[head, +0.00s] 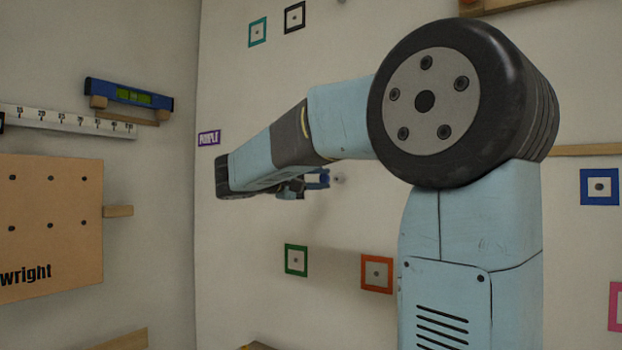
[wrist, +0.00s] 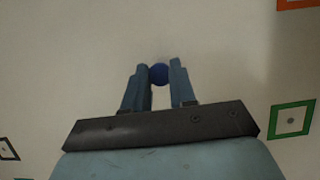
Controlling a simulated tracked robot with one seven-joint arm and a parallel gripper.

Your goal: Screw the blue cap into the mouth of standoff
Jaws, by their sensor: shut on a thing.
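The blue cap (wrist: 159,75) sits between the fingertips of my gripper (wrist: 160,71) in the wrist view. The fingers are closed on its sides. In the head view my gripper (head: 317,179) is small and partly hidden by my forearm, with its tips facing right toward the wall. Just right of the tips, a small grey stub (head: 340,178) shows on the wall. It may be the standoff, apart from the cap in this view. Its mouth cannot be made out. No standoff shows in the wrist view.
Coloured square frames with central dots line the wall, including green (head: 296,260), orange (head: 377,274) and blue (head: 600,187). A purple label (head: 208,138) is left of my arm. A pegboard (head: 48,222), ruler (head: 70,120) and spirit level (head: 130,95) are on the left wall.

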